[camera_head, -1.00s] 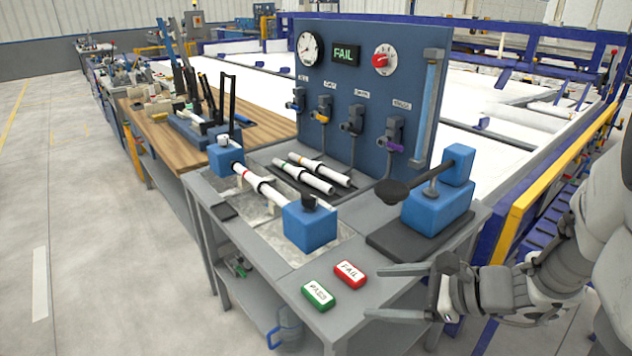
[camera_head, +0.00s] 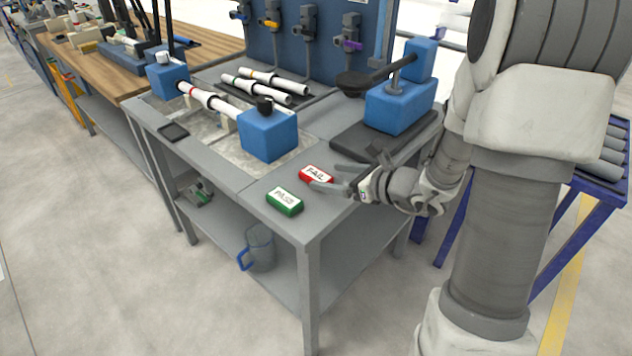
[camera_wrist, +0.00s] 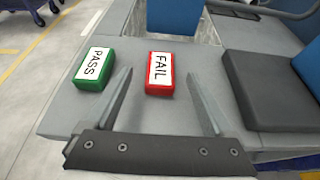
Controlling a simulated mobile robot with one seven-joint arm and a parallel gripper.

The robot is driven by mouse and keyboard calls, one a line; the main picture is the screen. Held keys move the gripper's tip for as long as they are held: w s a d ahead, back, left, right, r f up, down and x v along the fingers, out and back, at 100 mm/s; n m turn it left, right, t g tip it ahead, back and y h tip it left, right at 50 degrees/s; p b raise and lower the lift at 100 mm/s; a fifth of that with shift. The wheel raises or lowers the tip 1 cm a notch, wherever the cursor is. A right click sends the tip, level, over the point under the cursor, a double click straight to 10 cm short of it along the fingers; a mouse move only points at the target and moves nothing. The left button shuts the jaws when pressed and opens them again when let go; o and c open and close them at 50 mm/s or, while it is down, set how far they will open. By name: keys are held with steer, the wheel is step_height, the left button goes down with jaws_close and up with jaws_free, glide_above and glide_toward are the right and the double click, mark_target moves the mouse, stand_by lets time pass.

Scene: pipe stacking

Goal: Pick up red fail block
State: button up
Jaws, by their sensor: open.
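The red FAIL block (camera_head: 316,175) lies flat on the grey bench top near its front right part, its white label facing up. In the wrist view the red block (camera_wrist: 160,88) sits ahead of the fingertips, between their lines and nearer the left finger. My gripper (camera_head: 330,177) is open and empty, low over the bench at the right of the block. In the wrist view the two fingers of my gripper (camera_wrist: 160,82) are spread wide. In the head view the near finger appears to overlap the block's edge; I cannot tell whether it touches.
A green PASS block (camera_head: 285,200) lies just left of the red one. A blue clamp device (camera_head: 400,105) on a dark base plate (camera_wrist: 262,88) stands at the right. A blue block fixture (camera_head: 268,135) holding a pipe stands behind. The bench's front edge is close.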

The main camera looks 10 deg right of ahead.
mark_target(311, 171)
steer(key=shift+r+b+x, duration=0.15)
steer(key=shift+b+x, duration=0.3)
steer(key=shift+x, duration=1.05)
steer(key=shift+r+b+x, duration=0.1)
steer(key=shift+b+x, duration=0.3)
steer(key=shift+x, duration=1.15)
steer(key=shift+w, duration=0.1)
jaws_close()
steer(key=shift+r, duration=0.15)
